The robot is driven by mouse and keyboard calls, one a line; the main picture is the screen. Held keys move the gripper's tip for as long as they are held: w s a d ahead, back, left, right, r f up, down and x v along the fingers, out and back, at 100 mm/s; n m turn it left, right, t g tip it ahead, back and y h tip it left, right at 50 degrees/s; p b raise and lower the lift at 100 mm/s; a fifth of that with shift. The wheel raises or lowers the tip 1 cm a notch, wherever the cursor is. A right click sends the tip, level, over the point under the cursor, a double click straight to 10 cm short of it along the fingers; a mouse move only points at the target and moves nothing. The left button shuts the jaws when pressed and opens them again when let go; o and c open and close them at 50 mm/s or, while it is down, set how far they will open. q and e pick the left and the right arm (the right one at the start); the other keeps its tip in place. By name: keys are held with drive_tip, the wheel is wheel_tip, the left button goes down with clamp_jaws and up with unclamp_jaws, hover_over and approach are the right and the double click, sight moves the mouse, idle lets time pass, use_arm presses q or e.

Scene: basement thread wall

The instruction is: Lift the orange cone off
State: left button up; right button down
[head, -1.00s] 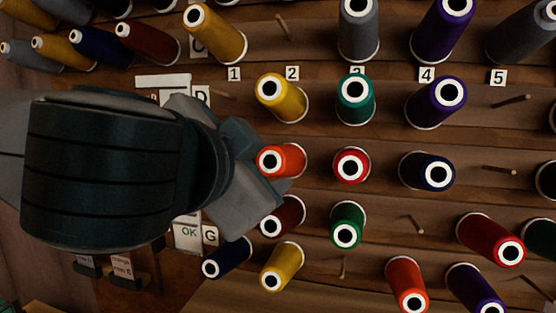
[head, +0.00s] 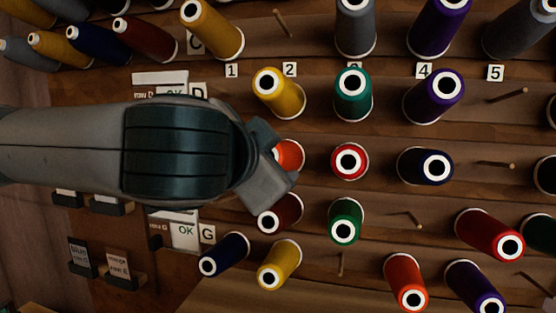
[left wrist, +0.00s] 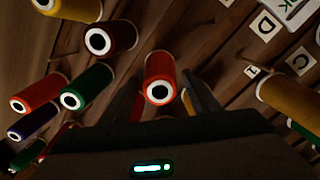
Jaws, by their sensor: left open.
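The orange cone (head: 291,153) sits on the thread wall in the row below the yellow cone, partly hidden by my left gripper (head: 277,165). In the left wrist view the orange cone (left wrist: 160,68) stands in the gap between the two open fingers (left wrist: 160,98), its white-ringed end facing the camera. The fingers lie on either side of it; I cannot tell whether either touches it. My right gripper is not in view.
A yellow cone (head: 279,93) is above, a dark red cone (head: 283,212) close below, and a red cone (head: 350,161) to the right. A second orange cone (head: 404,278) is lower right. Bare pegs (head: 495,164) show at right.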

use_arm(q)
drive_tip(key=c, duration=0.9)
drive_tip(key=shift+b+v, duration=0.3)
drive_tip(key=shift+v, duration=0.7)
drive_tip(key=b+v, duration=0.1)
drive_tip(key=v, duration=0.5)
drive_tip(key=b+v, duration=0.1)
drive_tip(key=v, duration=0.2)
drive_tip(key=shift+s+a+f+b, duration=0.1)
drive_tip(key=shift+s+f+b, duration=0.1)
drive_tip(key=shift+b, duration=0.1)
drive_tip(key=shift+r, duration=0.1)
drive_tip(key=s+r, duration=0.1)
drive_tip(key=s+a+r, duration=0.1)
drive_tip(key=s, duration=0.1)
drive_tip(key=shift+s+a+r+b, duration=0.1)
drive_tip(key=shift+s+r+b, duration=0.2)
drive_tip(key=shift+s+r, duration=0.05)
